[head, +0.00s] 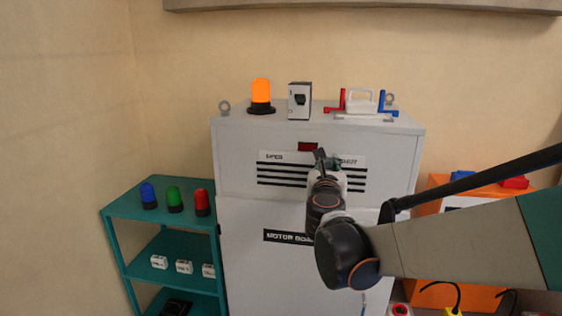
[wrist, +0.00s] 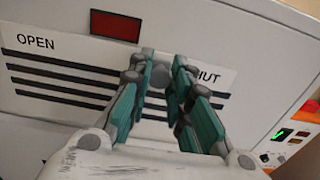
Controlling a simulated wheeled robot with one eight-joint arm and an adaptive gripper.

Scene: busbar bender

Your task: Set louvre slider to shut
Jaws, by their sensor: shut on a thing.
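The louvre panel (wrist: 65,72) is a white strip with dark horizontal slots. It reads OPEN (wrist: 35,42) at its left end and SHUT (wrist: 208,77) at its right, the latter partly covered by a finger. My gripper (wrist: 163,65) is at the panel between the two words, nearer SHUT. Its green-padded fingers are closed on the louvre slider (wrist: 155,74), a small grey piece mostly hidden between them. In the head view my gripper (head: 323,160) reaches the front of the white cabinet (head: 240,165), and the slider is hidden there.
A red rectangle (wrist: 115,26) sits just above the panel. On the cabinet top stand an orange beacon (head: 260,92), a switch box (head: 300,100) and a red-and-blue terminal fixture (head: 362,105). A teal shelf (head: 120,212) is at left and an orange unit (head: 438,182) at right.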

